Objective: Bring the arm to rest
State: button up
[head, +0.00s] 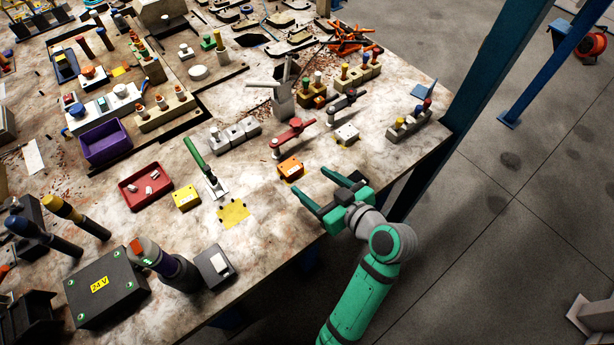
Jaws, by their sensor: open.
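My gripper (315,188) is at the end of my green and grey arm, over the front right edge of the worn workbench (265,225). Its two dark green fingers are spread apart and point to the upper left. Nothing shows between them. An orange box (290,168) lies just beyond the fingertips, and I cannot tell the exact gap. My arm reaches in from the lower right, over the floor beside the bench.
A red clamp (293,134), a green-handled lever (200,163), a yellow box (186,197) and a red tray (146,187) stand on the bench left of and beyond my gripper. A blue post (470,110) rises at the bench's right corner. Open floor (500,240) lies to the right.

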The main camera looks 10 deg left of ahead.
jog(key=shift+s+d+r, duration=0.1)
jog(key=shift+s+d, duration=0.05)
jog(key=shift+d, duration=0.05)
dwell(0.5)
